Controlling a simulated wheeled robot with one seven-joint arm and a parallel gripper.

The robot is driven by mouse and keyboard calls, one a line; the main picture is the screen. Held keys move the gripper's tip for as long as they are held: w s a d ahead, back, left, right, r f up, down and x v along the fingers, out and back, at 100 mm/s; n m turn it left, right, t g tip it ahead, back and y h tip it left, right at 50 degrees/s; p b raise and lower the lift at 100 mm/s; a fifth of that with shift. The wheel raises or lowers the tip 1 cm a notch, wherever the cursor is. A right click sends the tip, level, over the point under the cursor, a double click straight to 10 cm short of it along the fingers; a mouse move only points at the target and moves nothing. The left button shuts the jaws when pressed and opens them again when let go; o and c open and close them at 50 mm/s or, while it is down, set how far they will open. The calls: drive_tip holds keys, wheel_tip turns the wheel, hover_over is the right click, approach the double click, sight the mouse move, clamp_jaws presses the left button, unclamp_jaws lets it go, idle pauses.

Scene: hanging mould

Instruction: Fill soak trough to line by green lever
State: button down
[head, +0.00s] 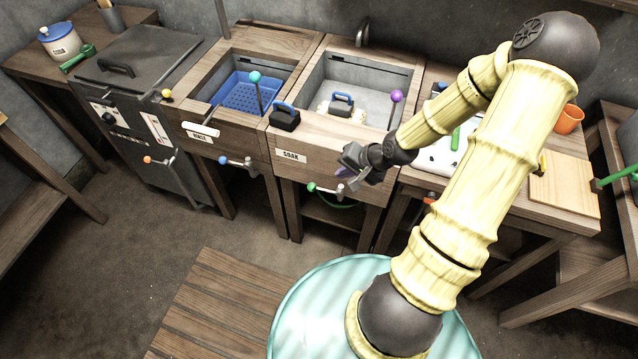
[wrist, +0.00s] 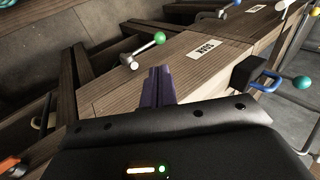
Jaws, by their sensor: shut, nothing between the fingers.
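The soak trough (head: 374,90) is a grey basin in a wooden frame, with a "SOAK" label (head: 291,155) on its front. A block with a blue handle (head: 342,104) sits inside it on something pale. The green-knobbed lever (head: 312,187) is on the trough's front below the label; its knob and metal arm also show in the wrist view (wrist: 159,39). My gripper (head: 350,172) is shut and empty, in front of the trough and to the right of the green knob. In the wrist view its purple fingers (wrist: 158,88) are together, apart from the lever. I cannot make out a fill line.
The rinse trough (head: 203,118) with a blue basket and a blue-knobbed lever (head: 224,160) stands to the left. A dark blue-handled block (head: 285,117) rests on the rim between troughs. A purple-knobbed lever (head: 396,97) rises at the soak trough's right.

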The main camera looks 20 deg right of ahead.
sight(314, 186)
drive_tip(key=b+x, duration=0.3)
drive_tip(key=x, duration=1)
drive_tip(key=shift+w+a+f, duration=0.15)
drive_tip(key=shift+w+f, duration=0.05)
drive_tip(key=shift+f, duration=0.1)
